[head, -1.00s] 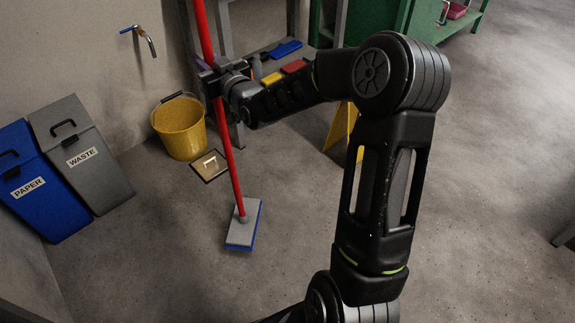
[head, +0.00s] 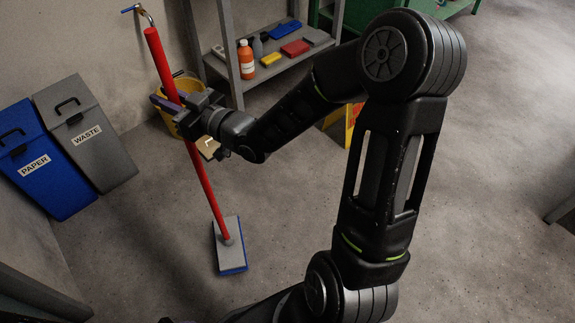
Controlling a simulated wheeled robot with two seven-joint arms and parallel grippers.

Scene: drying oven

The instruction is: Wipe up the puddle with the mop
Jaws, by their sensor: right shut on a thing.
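The mop has a red handle (head: 204,183) and a flat grey head with a blue underside (head: 229,246). Its head is at the concrete floor in the lower middle of the head view. The handle leans, its top toward the upper left. My right gripper (head: 178,105) is shut around the upper part of the handle, a little below its top end. I cannot make out a puddle on the floor in view. My left gripper is not in view.
A blue paper bin (head: 52,178) and a grey waste bin (head: 97,151) stand at the left wall. A yellow bucket (head: 165,120) is partly hidden behind my gripper. A grey shelf (head: 262,72) holds bottles and coloured items. Floor (head: 480,170) on the right is clear.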

